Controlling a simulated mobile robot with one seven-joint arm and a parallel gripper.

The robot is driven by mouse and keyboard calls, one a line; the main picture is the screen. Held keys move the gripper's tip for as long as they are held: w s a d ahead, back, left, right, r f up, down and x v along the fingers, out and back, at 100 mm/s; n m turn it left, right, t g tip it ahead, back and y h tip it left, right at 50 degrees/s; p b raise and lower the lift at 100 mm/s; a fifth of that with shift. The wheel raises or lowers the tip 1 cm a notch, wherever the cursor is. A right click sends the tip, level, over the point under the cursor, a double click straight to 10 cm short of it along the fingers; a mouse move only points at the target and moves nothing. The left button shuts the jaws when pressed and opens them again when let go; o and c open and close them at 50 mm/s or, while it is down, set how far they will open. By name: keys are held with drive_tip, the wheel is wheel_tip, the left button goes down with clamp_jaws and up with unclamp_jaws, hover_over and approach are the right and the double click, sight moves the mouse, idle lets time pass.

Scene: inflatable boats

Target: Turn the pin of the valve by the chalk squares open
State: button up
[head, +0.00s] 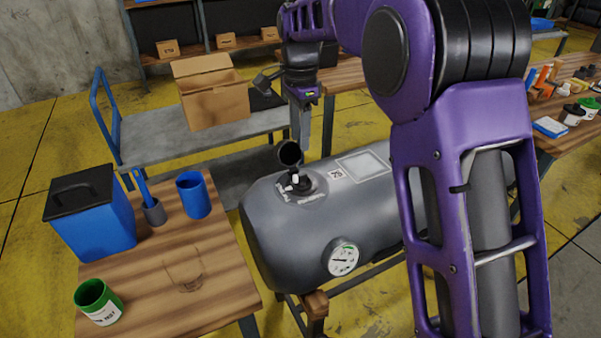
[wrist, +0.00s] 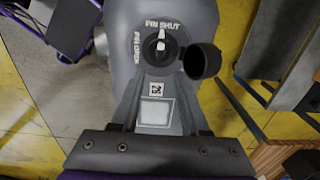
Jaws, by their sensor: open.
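The valve (wrist: 158,50) is a dark round fitting on top of the grey inflatable tube (head: 265,225). Its white pin (wrist: 161,40) points at the "PIN SHUT" lettering; "PIN OPEN" is lettered to its left. In the head view the pin (head: 294,181) stands under the open black cap (head: 289,153); the cap also hangs right of the valve in the wrist view (wrist: 201,61). A small white tag with dark marks (wrist: 156,88) and a pale square patch (wrist: 155,112) lie beside the valve. My gripper (head: 302,138) is open and empty, above the valve and pointing down.
A pressure gauge (head: 341,257) sits on the tube's front side. A wooden table (head: 220,275) at left holds a blue bin (head: 92,222), cups and a green tin (head: 98,301). A cart with a cardboard box (head: 213,100) stands behind. My purple arm hides the tube's right part.

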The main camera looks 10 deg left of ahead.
sight(300, 175)
wheel_tip(300, 175, down, 11)
drive_tip(key=shift+r+b, duration=0.2)
drive_tip(key=shift+b, duration=0.65)
clamp_jaws()
